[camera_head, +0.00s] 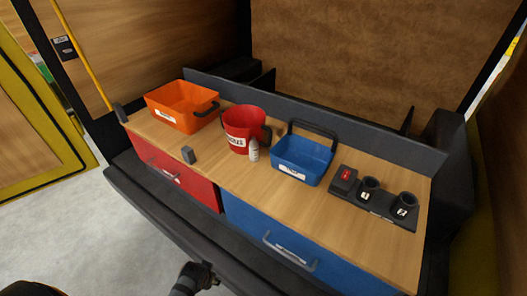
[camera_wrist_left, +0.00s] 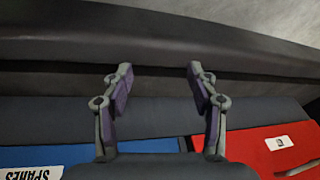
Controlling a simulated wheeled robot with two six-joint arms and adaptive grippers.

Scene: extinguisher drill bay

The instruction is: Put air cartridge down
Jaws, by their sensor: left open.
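A small pale cylinder, which looks like the air cartridge (camera_head: 253,151), stands upright on the wooden worktop (camera_head: 225,168), just in front of the red jug (camera_head: 240,126). My left gripper (camera_head: 205,275) is low at the bottom of the head view, in front of the bench and well away from the cartridge. In the left wrist view the left gripper (camera_wrist_left: 158,78) has its fingers spread, with nothing between them. The cartridge does not show in the left wrist view. My right gripper is in neither view.
An orange bin (camera_head: 172,112) stands left and a blue basket (camera_head: 300,162) right of the jug. A black holder (camera_head: 373,203) with two round cups is at the right. A small grey block (camera_head: 188,155) lies near the front edge. Red (camera_head: 178,178) and blue (camera_head: 290,250) drawers are shut below.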

